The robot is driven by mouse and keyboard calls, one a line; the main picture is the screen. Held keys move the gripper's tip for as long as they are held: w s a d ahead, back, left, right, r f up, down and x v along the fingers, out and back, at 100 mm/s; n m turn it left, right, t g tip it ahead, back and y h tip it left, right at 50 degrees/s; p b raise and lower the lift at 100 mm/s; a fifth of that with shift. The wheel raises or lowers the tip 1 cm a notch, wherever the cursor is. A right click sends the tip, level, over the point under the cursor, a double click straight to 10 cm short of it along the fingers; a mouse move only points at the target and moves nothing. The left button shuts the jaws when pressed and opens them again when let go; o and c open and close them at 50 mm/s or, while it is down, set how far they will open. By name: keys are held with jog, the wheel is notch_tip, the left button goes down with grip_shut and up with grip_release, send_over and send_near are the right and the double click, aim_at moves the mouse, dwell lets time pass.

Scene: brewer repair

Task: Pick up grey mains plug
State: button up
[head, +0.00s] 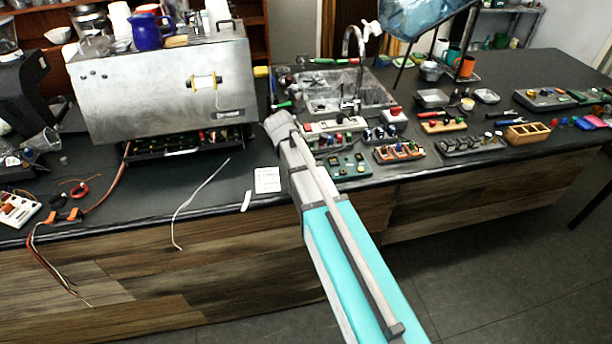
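I cannot clearly make out a grey mains plug in the head view. A pale cable (189,201) lies on the dark counter in front of the espresso machine and hangs over the front edge. Its lower end shows no plug that I can tell. My arm reaches up from the bottom right to the middle of the counter. Its far end covers part of the counter beside the machine. No gripper fingers show, so I cannot see whether anything is held.
The metal espresso machine (150,95) stands at the left, its lower front open. Orange connectors and red wires (107,193) lie at the left edge. A sink (325,88) is behind my arm. Trays of small parts (398,152) fill the right counter. A white card (267,180) lies near the middle.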

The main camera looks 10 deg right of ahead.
dwell(0.4)
grip_shut()
